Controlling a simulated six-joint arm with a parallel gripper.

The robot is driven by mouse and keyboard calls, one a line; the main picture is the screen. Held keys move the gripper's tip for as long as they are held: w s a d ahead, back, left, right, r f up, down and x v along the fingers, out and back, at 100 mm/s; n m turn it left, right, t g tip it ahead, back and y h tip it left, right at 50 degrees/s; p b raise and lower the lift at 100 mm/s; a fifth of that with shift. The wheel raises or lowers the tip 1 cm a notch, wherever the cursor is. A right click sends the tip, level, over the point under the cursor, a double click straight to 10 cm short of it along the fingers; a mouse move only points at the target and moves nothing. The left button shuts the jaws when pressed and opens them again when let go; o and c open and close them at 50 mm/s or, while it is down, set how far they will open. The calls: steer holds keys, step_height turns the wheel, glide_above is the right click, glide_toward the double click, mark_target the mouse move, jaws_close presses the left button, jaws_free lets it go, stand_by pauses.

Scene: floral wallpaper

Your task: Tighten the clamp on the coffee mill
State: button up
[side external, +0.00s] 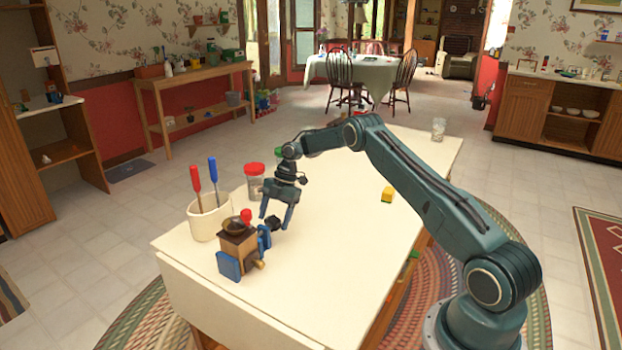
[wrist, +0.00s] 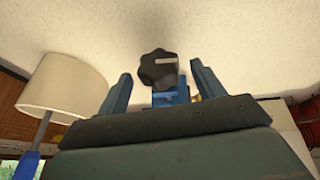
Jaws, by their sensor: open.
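The coffee mill (side external: 238,246), a wooden box with a dark bowl top and red knob, stands at the near left of the table. A blue clamp (side external: 229,266) grips its sides. The clamp's black lobed knob (side external: 273,222) points toward my gripper (side external: 277,218). In the wrist view the knob (wrist: 158,69) shows between my fingertips (wrist: 161,82), with a gap on each side. My gripper is open and empty, tilted downward over the knob. I cannot tell how far the knob is from the fingers in depth.
A cream crock (side external: 204,219) holding red-handled (side external: 196,179) and blue-handled (side external: 213,170) tools stands behind the mill. A red-lidded jar (side external: 255,183) is close behind my gripper. The table's front is clear.

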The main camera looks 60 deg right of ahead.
steer(key=v, duration=0.6)
steer(key=shift+d+r, duration=0.2)
steer(key=shift+r, duration=0.15)
steer(key=c, duration=0.3)
steer(key=s+f+m+t, duration=0.1)
steer(key=s+m+t, duration=0.2)
steer(key=m, duration=0.7)
steer(key=s+f+m+t+y, duration=0.1)
steer(key=m+t, duration=0.4)
steer(key=m, duration=0.5)
steer(key=s+f+m+t+y, duration=0.1)
steer(key=s+f+m+t, duration=0.2)
steer(key=m, duration=0.8)
steer(key=shift+s+d+f+t, duration=0.1)
steer(key=shift+s+t, duration=0.1)
steer(key=shift+s, duration=0.4)
steer(key=shift+s+d+t, duration=0.15)
steer(key=shift+s+t, duration=0.05)
steer(key=shift+s, duration=0.4)
steer(key=shift+s+d+f+m+t+h, duration=0.2)
steer(key=shift+s+d+m+t+h, duration=0.15)
steer(key=shift+m, duration=0.65)
steer(key=shift+w, duration=0.1)
